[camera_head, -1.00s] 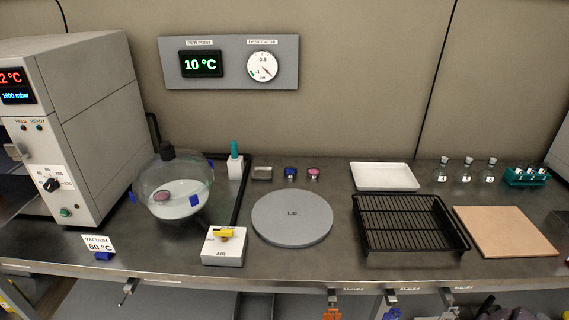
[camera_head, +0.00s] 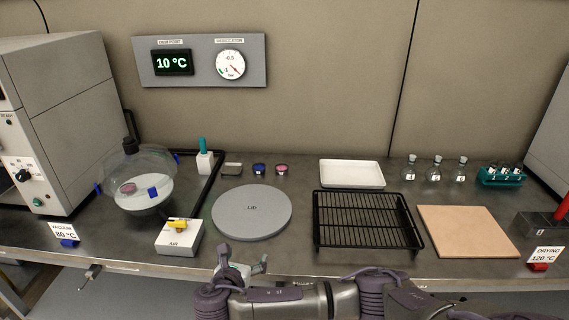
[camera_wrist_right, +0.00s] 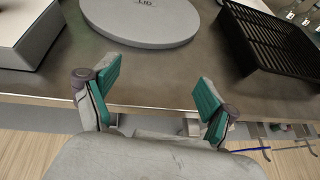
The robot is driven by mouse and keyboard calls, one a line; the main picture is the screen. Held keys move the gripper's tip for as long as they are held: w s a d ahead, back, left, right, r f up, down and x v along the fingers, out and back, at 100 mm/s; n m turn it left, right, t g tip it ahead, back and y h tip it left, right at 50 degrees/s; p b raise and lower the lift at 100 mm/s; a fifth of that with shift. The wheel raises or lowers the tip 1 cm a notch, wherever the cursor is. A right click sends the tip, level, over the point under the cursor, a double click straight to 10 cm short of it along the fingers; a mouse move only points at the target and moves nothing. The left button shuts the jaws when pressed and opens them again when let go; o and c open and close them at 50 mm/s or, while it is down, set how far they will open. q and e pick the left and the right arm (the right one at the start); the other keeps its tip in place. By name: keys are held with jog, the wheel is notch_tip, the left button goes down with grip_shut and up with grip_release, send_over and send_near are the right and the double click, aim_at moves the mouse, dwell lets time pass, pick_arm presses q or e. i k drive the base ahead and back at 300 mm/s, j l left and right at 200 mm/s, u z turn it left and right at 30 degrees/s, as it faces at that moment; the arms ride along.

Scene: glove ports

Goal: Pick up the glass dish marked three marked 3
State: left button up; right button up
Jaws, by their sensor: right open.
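Several small dishes stand in a row on the bench behind the lid in the head view: a clear glass dish (camera_head: 233,169), a dish with blue contents (camera_head: 259,170) and a dish with pink contents (camera_head: 281,170). Another dish with pink contents (camera_head: 128,188) sits inside the glass desiccator (camera_head: 160,165). The marks on the dishes are too small to read, so I cannot tell which is marked 3. My right gripper (camera_head: 241,264) is open and empty at the bench's front edge; its fingers also show apart in the right wrist view (camera_wrist_right: 158,88). My left gripper is out of view.
A round grey lid (camera_head: 251,213) lies between my right gripper and the dish row. An AIR valve box (camera_head: 181,240) stands left of it, a black rack (camera_head: 368,224) right. A white tray (camera_head: 351,174), flasks (camera_head: 435,170) and a tan board (camera_head: 467,232) are farther right.

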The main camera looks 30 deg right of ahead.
aim_at(282, 168)
jog(key=i+l, duration=0.55)
jog(key=l, duration=0.25)
jog(key=i+l, duration=0.3)
jog(key=l, duration=0.1)
